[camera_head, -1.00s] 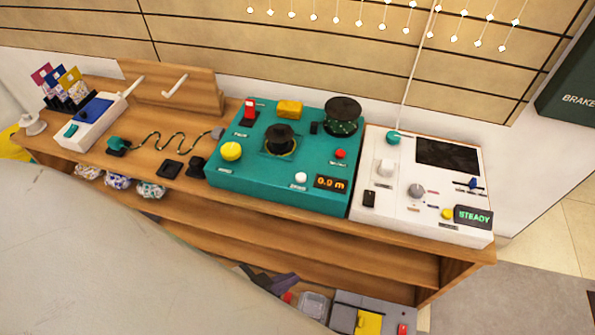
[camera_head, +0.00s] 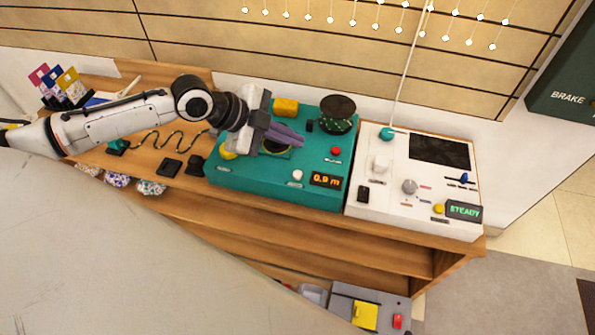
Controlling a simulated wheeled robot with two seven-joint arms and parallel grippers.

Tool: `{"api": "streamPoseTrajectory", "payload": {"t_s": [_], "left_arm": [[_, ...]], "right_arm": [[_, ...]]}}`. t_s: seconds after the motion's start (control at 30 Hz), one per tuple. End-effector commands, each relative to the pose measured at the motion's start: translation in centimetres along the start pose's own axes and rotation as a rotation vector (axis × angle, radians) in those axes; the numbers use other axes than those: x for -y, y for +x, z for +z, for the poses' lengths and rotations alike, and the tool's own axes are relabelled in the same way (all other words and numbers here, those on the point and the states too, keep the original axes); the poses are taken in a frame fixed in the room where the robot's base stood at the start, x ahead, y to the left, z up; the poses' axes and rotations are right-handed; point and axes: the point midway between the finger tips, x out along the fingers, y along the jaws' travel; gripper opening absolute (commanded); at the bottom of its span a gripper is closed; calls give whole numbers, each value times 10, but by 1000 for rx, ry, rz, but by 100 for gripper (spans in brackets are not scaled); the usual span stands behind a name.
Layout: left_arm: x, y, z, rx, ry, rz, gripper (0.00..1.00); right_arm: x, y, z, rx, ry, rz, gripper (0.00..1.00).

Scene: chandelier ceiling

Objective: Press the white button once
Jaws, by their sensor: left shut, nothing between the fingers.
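The white button (camera_head: 297,175) is a small round knob at the front of the teal control box (camera_head: 240,182), just left of the orange display reading 0.9 m. My left gripper (camera_head: 296,137) is above the teal box, up and slightly left of the white button and apart from it in the picture. Its purple-grey fingers are shut with nothing between them. My right gripper is not in view.
A red button (camera_head: 336,151), an orange display (camera_head: 326,180) and a black drum (camera_head: 337,110) sit on the teal box. A white panel (camera_head: 380,208) with knobs and a STEADY display stands at its right.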

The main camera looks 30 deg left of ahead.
Motion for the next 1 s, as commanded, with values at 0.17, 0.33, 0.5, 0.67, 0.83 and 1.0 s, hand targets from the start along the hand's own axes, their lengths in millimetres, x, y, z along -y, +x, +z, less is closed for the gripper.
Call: {"api": "streamPoseTrajectory", "payload": {"t_s": [0.17, 0.33, 0.5, 0.67, 0.83, 1.0], "left_arm": [[0, 1, 0, -1, -2, -1, 0], [-3, 4, 2, -1, -3, -1, 0], [-11, 15, 10, -1, -3, -1, 0], [-22, 30, 21, -1, -3, -1, 0], [-35, 48, 34, 0, -3, -1, 0], [-43, 58, 42, -1, -4, 0, 0]], "right_arm": [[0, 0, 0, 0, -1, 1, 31], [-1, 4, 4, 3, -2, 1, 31], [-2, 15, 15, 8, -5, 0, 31], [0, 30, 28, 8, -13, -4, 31], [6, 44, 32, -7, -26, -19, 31], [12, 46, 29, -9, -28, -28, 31]]}}
